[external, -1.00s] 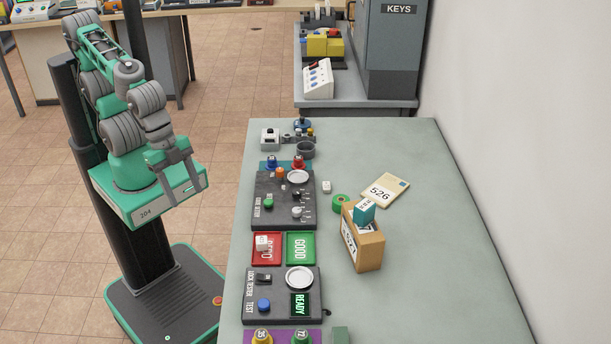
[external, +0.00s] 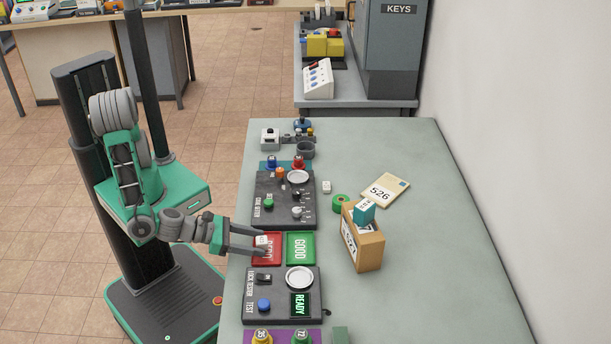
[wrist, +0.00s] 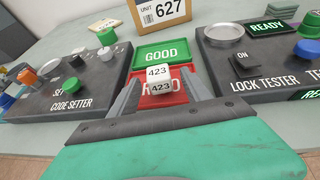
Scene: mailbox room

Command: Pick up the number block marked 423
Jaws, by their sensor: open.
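The white number block marked 423 (wrist: 159,79) rests on the red tray (wrist: 177,97) in the wrist view, with its number on two faces. In the external view the block (external: 262,240) sits at the upper left of the red tray (external: 267,258). My gripper (wrist: 161,84) is open, with one finger on each side of the block and a gap to it. In the external view my gripper (external: 257,241) reaches over the table's left edge at the red tray, and its fingers partly hide the tray.
The green GOOD tray (external: 300,248) adjoins the red one. The code setter (external: 283,200) and the lock tester (external: 283,293) flank the trays. A wooden box (external: 369,250) stands to the right, near a 526 card (external: 385,190). The table's right side is clear.

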